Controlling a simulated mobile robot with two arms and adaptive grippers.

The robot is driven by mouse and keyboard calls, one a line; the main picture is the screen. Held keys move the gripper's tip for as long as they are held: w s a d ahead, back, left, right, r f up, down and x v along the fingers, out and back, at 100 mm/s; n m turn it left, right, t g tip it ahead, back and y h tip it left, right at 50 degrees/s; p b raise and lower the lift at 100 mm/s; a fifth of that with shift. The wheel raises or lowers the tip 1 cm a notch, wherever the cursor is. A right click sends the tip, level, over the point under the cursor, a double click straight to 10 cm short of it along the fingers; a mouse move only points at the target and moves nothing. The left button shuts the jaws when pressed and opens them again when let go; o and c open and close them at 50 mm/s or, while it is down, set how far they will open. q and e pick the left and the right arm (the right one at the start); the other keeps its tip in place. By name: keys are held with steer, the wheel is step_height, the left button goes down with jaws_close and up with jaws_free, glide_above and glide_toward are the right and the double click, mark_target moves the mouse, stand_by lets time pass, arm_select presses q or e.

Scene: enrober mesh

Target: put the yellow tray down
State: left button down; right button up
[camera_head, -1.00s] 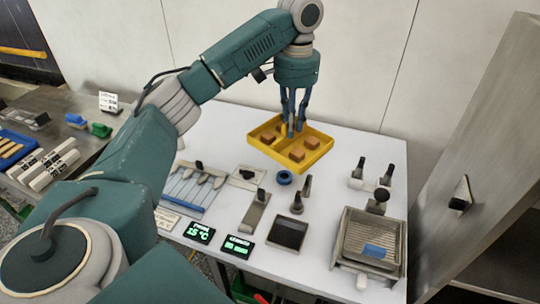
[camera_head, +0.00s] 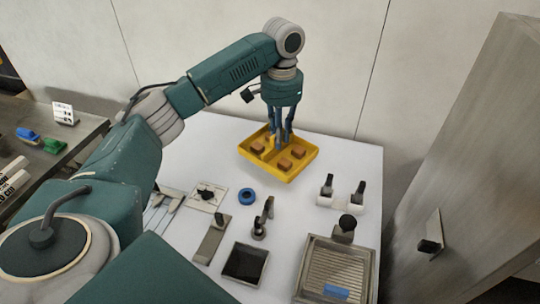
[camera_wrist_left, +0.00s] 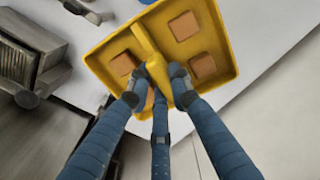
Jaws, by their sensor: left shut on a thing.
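The yellow tray (camera_head: 308,159) holds several brown square pieces (camera_head: 285,163). It is over the back part of the white table; I cannot tell whether it touches the table top. My left gripper (camera_head: 279,140) comes down from above and is shut on the tray's raised middle bar. In the left wrist view the blue fingers (camera_wrist_left: 160,88) close around this bar of the tray (camera_wrist_left: 100,68), and the brown pieces (camera_wrist_left: 184,26) lie on either side of it. My right gripper is not in view.
The white table (camera_head: 345,160) is bare around the tray. In front stand a blue ring (camera_head: 247,196), a dark square pan (camera_head: 245,263), dark-handled tools (camera_head: 327,186) and a ribbed metal tray (camera_head: 336,268). A grey panel (camera_head: 470,150) rises at right.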

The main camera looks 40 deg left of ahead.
mark_target(279, 154)
arm_select(q)
step_height(279, 154, down, 8)
steer(key=shift+f+p, duration=0.1)
steer(key=shift+p, duration=0.65)
step_height(279, 154, down, 4)
steer(key=shift+p, duration=0.5)
steer(key=shift+f, duration=0.25)
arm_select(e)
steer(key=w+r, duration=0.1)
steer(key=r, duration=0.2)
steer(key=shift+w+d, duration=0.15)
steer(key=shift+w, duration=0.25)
arm_select(q)
steer(key=shift+f, duration=0.1)
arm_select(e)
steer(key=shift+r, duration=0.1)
arm_select(q)
steer(key=c, duration=1.6)
jaws_free()
